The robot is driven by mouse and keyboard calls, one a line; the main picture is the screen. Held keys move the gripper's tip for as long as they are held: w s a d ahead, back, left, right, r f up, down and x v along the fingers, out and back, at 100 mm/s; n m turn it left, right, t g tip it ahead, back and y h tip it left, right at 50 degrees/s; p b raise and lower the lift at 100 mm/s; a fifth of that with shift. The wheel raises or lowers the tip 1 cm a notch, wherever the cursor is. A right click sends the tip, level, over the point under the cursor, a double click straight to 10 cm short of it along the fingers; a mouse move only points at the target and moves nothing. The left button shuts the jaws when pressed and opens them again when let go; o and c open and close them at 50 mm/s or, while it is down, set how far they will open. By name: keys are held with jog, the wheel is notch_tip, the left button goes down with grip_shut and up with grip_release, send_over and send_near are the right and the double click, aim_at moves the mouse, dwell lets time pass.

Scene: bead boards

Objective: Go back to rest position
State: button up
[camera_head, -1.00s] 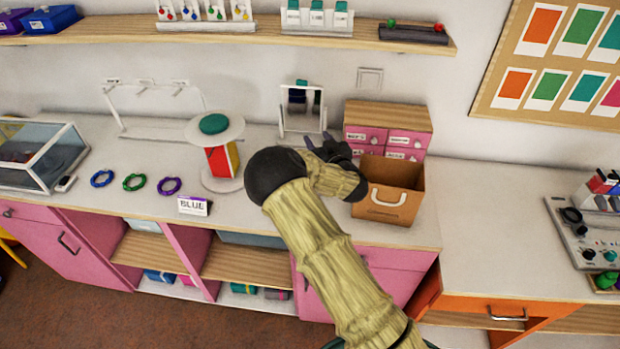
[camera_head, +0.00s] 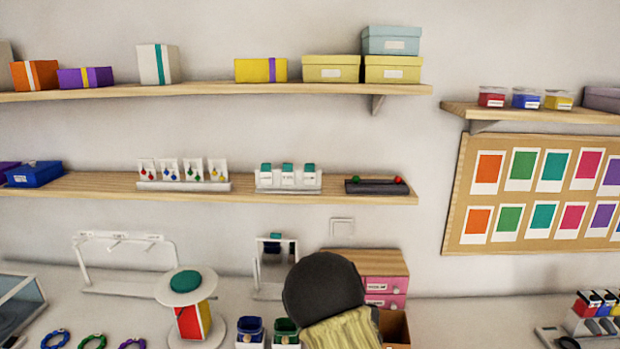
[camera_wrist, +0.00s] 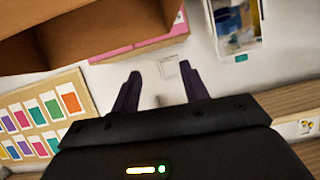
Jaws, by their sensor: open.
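My gripper (camera_wrist: 162,84) shows in the wrist view with its two dark fingers apart and nothing between them. Bare wall with a light switch (camera_wrist: 169,68) lies beyond the fingers. In the head view the gripper is hidden; only my arm's dark joint and a pale ribbed link show at the bottom middle. The open cardboard box (camera_head: 396,331) is partly behind my arm, and it also fills the upper left of the wrist view (camera_wrist: 72,38).
Behind my arm stand pink drawers (camera_head: 385,284) and a small mirror (camera_head: 273,262). Left of it are a round stand (camera_head: 187,297), blue (camera_head: 250,332) and green (camera_head: 285,332) items, and several bead rings. Shelves run above.

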jog(key=s+d+r+g, duration=0.2)
jog(key=s+g, duration=0.3)
jog(key=s, duration=1.1)
jog(key=s+d+r+g, duration=0.2)
jog(key=s+g, duration=0.3)
jog(key=s, duration=1.1)
jog(key=shift+d+r+n+g, duration=0.15)
jog(key=shift+r+n+g, duration=0.15)
jog(key=shift+n, duration=0.1)
